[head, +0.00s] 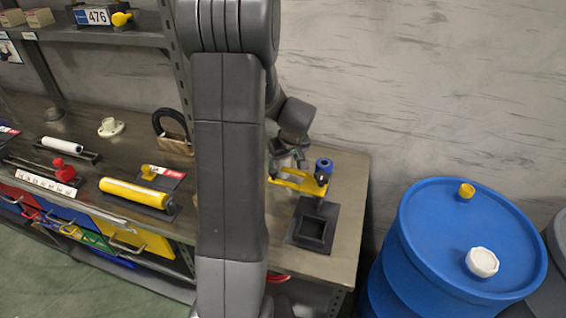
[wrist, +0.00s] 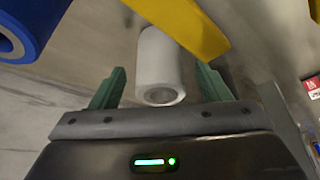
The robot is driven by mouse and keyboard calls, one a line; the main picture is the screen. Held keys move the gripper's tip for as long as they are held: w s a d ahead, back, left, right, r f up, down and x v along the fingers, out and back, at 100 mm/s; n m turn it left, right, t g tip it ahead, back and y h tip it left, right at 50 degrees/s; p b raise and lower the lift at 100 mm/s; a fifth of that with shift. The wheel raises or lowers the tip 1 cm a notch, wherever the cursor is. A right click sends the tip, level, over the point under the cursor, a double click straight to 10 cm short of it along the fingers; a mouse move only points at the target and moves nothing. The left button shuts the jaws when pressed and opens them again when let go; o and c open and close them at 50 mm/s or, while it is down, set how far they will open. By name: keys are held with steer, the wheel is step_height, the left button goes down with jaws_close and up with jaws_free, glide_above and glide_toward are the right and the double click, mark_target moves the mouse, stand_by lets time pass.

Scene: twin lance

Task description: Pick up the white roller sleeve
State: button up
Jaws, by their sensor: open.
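The white roller sleeve (wrist: 160,66) shows in the wrist view, with its round open end toward me. My gripper (wrist: 160,76) is open, with one green finger on each side of the sleeve. Gaps show between the sleeve and both fingers. In the head view my gripper (head: 287,158) is at a yellow bracket (head: 300,183) on the right end of the bench. I cannot make out this sleeve there, as my gripper covers that spot. The yellow bracket also shows above the sleeve in the wrist view (wrist: 185,25).
A blue roller (head: 323,167) stands at the bracket's right side; it is at upper left in the wrist view (wrist: 22,25). A black square holder (head: 313,225) lies in front. Another white cylinder (head: 62,145) and a yellow roller (head: 135,192) lie left. A blue drum (head: 425,240) stands right.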

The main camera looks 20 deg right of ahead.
steer(key=shift+x, duration=0.8)
steer(key=c, duration=1.1)
steer(key=shift+r, duration=0.1)
steer(key=shift+c, duration=0.2)
